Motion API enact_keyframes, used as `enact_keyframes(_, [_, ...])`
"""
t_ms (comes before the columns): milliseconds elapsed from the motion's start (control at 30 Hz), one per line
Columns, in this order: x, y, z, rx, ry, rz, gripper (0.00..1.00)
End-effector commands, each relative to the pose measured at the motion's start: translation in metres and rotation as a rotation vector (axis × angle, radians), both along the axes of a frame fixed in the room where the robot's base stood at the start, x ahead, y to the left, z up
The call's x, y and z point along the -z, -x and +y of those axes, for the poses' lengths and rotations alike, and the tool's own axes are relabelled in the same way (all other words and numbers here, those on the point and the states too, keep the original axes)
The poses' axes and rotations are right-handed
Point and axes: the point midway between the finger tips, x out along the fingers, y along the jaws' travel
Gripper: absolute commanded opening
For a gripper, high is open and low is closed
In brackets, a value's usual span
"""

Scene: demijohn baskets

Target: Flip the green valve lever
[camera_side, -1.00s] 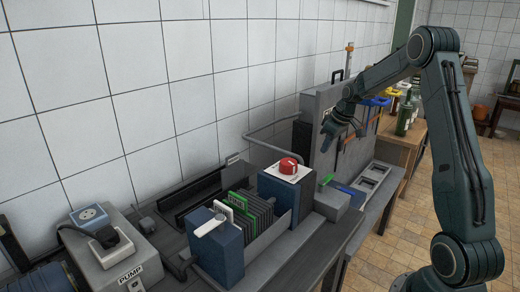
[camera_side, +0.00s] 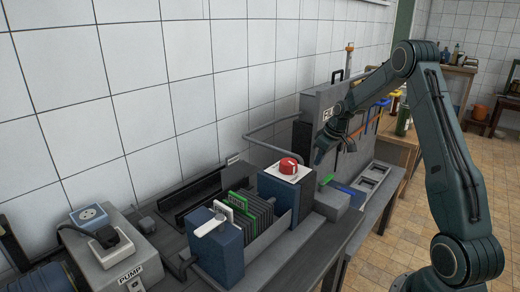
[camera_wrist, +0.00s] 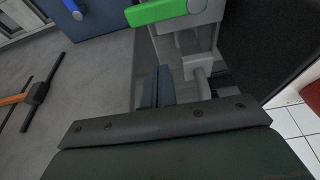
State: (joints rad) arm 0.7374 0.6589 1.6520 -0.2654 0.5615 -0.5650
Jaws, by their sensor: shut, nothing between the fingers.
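The green valve lever (camera_wrist: 158,12) shows at the top of the wrist view, on a light grey valve body (camera_wrist: 190,45). In the side view the lever (camera_side: 327,179) is a small green bit just right of the red knob's block. My gripper (camera_side: 318,158) is above it in the side view, pointing down, apart from it. In the wrist view my gripper's fingers (camera_wrist: 157,87) are shut together and empty, below the lever in the picture.
A blue lever (camera_side: 346,189) lies just right of the green one; its blue handle (camera_wrist: 73,8) also shows in the wrist view. A red knob (camera_side: 288,166) on a blue block stands to the left. A grey panel (camera_side: 325,115) stands behind my gripper.

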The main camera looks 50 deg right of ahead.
Motion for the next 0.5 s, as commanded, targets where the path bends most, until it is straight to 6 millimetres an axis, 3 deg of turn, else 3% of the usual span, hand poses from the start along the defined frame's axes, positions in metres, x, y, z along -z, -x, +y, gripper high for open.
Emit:
enact_keyframes(300, [0.039,-0.014,0.0,-0.001,-0.001,0.0,0.0])
enact_keyframes(500, [0.038,0.005,0.0,0.001,0.0,0.0,0.0])
